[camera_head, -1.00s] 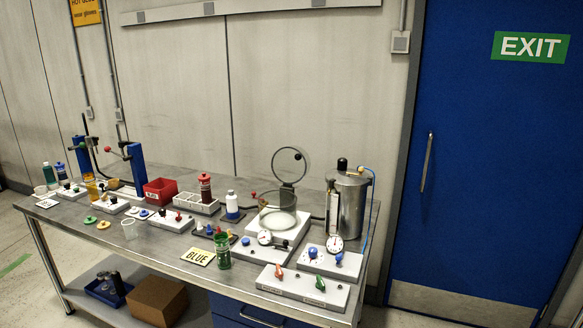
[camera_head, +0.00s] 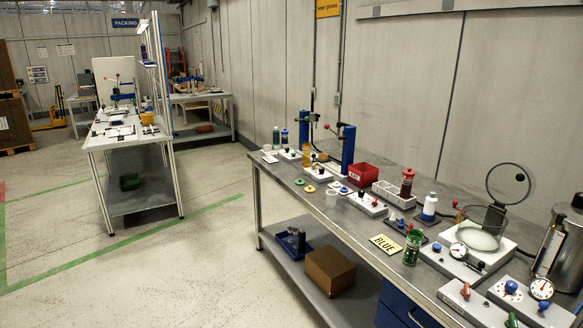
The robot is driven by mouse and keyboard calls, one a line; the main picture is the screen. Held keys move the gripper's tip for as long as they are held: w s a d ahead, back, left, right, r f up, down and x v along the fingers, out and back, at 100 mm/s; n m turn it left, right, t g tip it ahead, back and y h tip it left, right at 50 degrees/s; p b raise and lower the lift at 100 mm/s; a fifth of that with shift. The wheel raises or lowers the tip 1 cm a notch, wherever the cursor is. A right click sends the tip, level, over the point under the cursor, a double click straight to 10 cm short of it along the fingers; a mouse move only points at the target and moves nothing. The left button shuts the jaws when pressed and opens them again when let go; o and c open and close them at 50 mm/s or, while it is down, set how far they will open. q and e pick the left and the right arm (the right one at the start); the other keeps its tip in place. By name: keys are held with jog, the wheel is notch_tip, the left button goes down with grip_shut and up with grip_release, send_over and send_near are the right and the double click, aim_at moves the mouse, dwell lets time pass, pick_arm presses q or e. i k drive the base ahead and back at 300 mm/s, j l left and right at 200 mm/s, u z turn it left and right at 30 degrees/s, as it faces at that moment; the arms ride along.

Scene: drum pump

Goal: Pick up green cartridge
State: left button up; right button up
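A green cartridge-like cylinder (camera_head: 412,249) stands upright near the front edge of the long metal workbench (camera_head: 330,215), just right of a yellow sign reading BLUE (camera_head: 386,243). It looks translucent green with a darker top. Nothing is touching it that I can see. Neither of my grippers is in view.
A dark red cylinder (camera_head: 407,183) stands by a white rack (camera_head: 391,196), with a red bin (camera_head: 363,174) to its left. A white bottle (camera_head: 430,207) is behind the green cylinder. A glass chamber (camera_head: 482,228) and gauge units crowd the right. Open floor (camera_head: 190,262) lies left of the bench.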

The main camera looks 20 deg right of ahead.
aim_at(413, 245)
jog(key=l, duration=0.55)
jog(key=k+l+u, duration=0.15)
jog(key=l, duration=1)
jog(key=l+u, duration=0.15)
jog(key=l, duration=0.4)
jog(key=k+l, duration=0.1)
jog(key=l, duration=0.5)
jog(key=k+l, duration=0.1)
jog(key=l, duration=0.45)
jog(key=k+l, duration=0.1)
jog(key=l, duration=0.5)
jog(key=k+l, duration=0.1)
jog(key=l, duration=0.45)
jog(key=k+l, duration=0.1)
jog(key=l, duration=0.5)
jog(key=k+l, duration=0.1)
jog(key=l, duration=0.45)
jog(key=k+l, duration=0.1)
jog(key=l, duration=0.5)
